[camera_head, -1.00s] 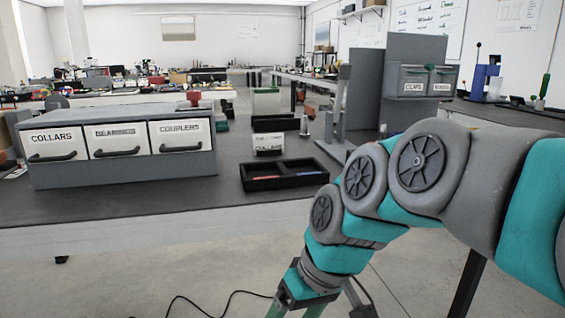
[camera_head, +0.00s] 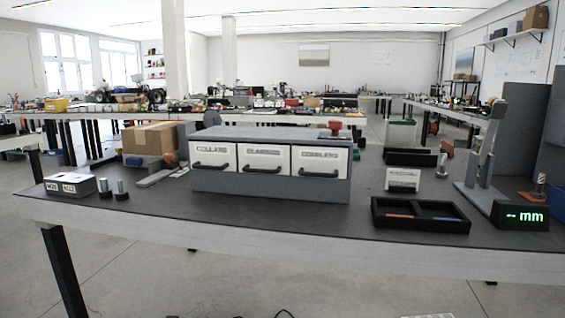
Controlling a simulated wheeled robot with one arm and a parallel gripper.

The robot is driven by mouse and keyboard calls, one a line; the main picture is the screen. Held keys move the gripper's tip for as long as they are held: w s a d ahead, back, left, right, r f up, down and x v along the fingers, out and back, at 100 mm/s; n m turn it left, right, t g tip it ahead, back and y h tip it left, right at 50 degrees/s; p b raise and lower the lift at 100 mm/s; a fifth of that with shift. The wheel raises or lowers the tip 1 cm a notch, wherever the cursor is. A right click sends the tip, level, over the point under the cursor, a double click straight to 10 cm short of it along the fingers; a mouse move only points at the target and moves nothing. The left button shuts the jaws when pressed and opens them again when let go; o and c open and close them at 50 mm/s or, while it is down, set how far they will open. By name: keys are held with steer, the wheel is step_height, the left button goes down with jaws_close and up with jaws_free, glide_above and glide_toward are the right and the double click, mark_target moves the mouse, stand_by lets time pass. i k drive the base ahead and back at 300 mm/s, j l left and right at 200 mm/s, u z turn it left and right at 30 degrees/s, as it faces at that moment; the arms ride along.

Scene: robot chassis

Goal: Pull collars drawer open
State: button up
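The collars drawer (camera_head: 212,156) is the left one of three white-fronted drawers in a grey cabinet (camera_head: 270,185) on the workbench. It has a dark bar handle (camera_head: 211,166) low on its front and looks closed. The bearings drawer (camera_head: 263,158) in the middle and the couplers drawer (camera_head: 319,160) on the right also look closed. My gripper and arm are not in view now.
A black two-part tray (camera_head: 421,215) and a display reading mm (camera_head: 525,216) lie to the right. A grey box (camera_head: 70,186) and small metal posts stand to the left. A cardboard box (camera_head: 150,138) is behind. The bench front before the cabinet is clear.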

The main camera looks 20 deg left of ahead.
mark_target(214, 157)
steer(key=u, duration=1.45)
steer(key=i+j, duration=0.15)
